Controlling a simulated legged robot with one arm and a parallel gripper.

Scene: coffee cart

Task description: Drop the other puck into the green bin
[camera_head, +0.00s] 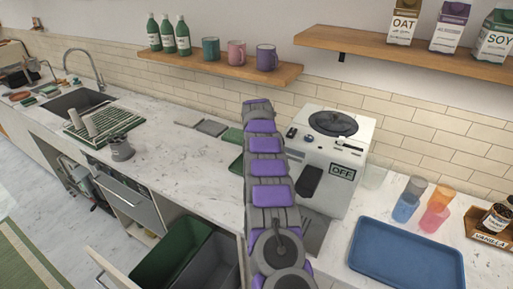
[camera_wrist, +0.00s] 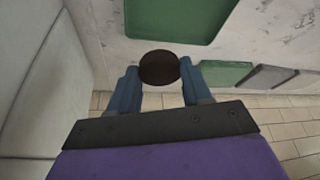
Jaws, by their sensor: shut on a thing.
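In the wrist view my gripper (camera_wrist: 159,75) is shut on a dark brown round puck (camera_wrist: 159,67), held between its two blue fingers. Counter and wall tiles show behind it. In the head view my purple and grey arm hides the gripper and puck. The green bin (camera_head: 172,252) sits in the pulled-out drawer below the counter, at the lower left of my arm. Its inside is only partly visible. No other puck is visible.
A grey bin (camera_head: 215,262) is beside the green one. The white coffee machine (camera_head: 345,150) stands right of my arm. Green trays (camera_wrist: 180,15) (camera_wrist: 222,74) lie on the counter. A blue tray (camera_head: 405,255) and colored cups (camera_head: 407,205) are farther right. Counter left of my arm has clear room.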

